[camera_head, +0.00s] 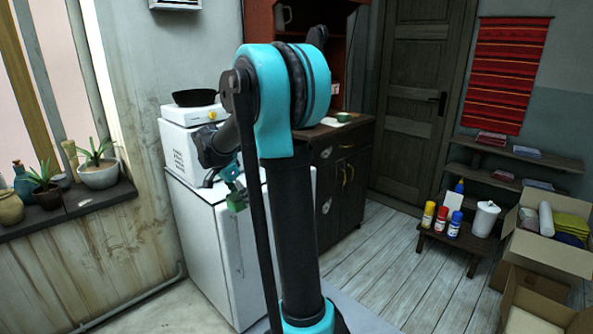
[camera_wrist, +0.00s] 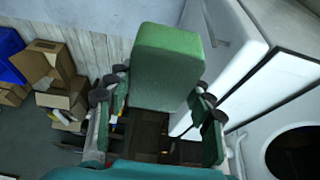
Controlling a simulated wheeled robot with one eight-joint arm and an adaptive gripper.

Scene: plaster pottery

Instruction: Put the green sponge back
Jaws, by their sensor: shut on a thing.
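The green sponge (camera_wrist: 168,65) is a block held between the two fingers of my gripper (camera_wrist: 160,110) in the wrist view. In the head view the sponge (camera_head: 236,203) shows small below my gripper (camera_head: 230,180), in front of the white fridge (camera_head: 213,240). My gripper is shut on the sponge and holds it in the air, apart from any surface. My own arm stands in the middle of the head view and hides part of the fridge and counter.
A white stove unit (camera_head: 185,140) with a black pan (camera_head: 194,97) stands on the fridge. A dark cabinet (camera_head: 345,165) stands beside it. Potted plants (camera_head: 98,172) line the left sill. Paint bottles (camera_head: 441,220) stand on a low bench, near open boxes (camera_head: 540,245). Floor between is clear.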

